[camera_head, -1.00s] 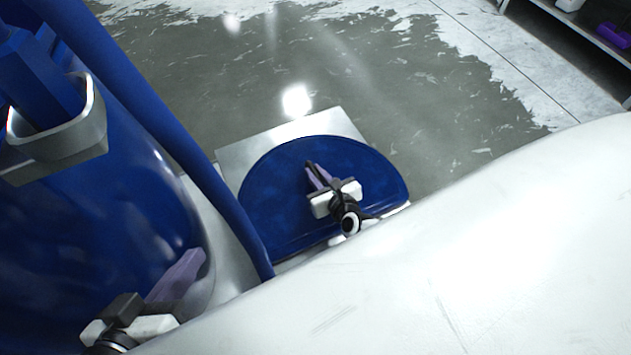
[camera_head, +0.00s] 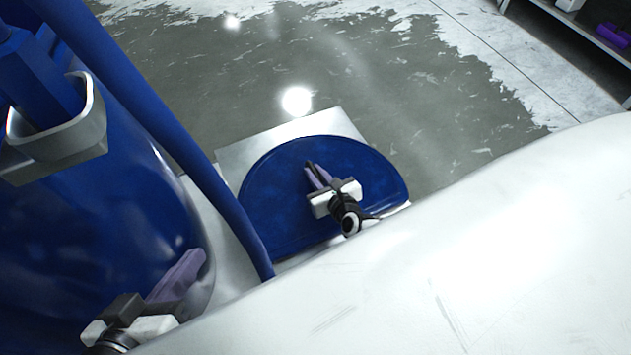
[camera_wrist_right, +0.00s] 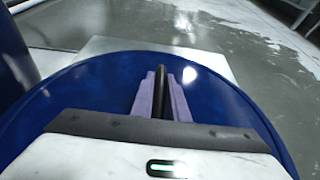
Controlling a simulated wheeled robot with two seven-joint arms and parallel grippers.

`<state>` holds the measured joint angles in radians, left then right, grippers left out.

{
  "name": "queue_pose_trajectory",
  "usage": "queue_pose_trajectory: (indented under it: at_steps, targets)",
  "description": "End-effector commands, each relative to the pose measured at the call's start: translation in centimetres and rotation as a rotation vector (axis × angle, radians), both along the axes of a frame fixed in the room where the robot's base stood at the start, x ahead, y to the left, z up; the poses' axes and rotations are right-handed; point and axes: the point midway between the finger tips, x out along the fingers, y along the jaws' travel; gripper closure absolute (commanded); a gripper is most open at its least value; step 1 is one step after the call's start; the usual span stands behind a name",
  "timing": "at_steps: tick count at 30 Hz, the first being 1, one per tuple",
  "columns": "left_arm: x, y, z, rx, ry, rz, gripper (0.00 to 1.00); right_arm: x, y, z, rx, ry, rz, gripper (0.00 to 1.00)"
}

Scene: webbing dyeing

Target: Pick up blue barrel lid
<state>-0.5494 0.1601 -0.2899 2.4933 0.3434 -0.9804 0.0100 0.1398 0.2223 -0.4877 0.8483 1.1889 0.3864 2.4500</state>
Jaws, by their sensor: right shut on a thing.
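The blue barrel lid (camera_head: 275,195) is a flat, half-round-looking blue disc over a pale metal plate in the head view; its near part is hidden by a white surface. It also fills much of the right wrist view (camera_wrist_right: 85,90). My right gripper (camera_head: 314,172) is over the lid, its purple fingers shut on a thin dark bar at the lid's middle. The bar, the lid's handle (camera_wrist_right: 160,85), shows between the fingers in the right wrist view. My left gripper (camera_head: 190,265) is at the lower left, in front of the blue barrel, and whether its fingers are apart is unclear.
A large blue barrel (camera_head: 110,220) with a blue pipe (camera_head: 185,140) stands at the left. A white surface (camera_head: 480,250) covers the lower right. The grey floor (camera_head: 400,90) beyond is open. A shelf (camera_head: 585,35) with a purple item is at the top right.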

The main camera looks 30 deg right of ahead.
Motion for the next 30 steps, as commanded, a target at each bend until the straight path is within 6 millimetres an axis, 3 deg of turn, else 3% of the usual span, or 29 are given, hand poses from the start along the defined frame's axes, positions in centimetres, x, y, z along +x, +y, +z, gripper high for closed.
queue_pose_trajectory:
  at_steps: [20,25,30]
  targets:
    - [0.0,0.1,0.3,0.007,0.002,0.001,1.0,0.2,-0.1,0.9,0.0,-0.007,-0.002,1.0]
    - [0.0,0.5,0.3,0.04,0.017,0.003,1.0,0.2,0.0,2.6,0.001,-0.008,-0.002,1.0]
    - [-0.3,1.7,-2.0,0.126,0.093,0.005,1.0,0.2,0.0,5.6,0.003,-0.009,-0.004,1.0]
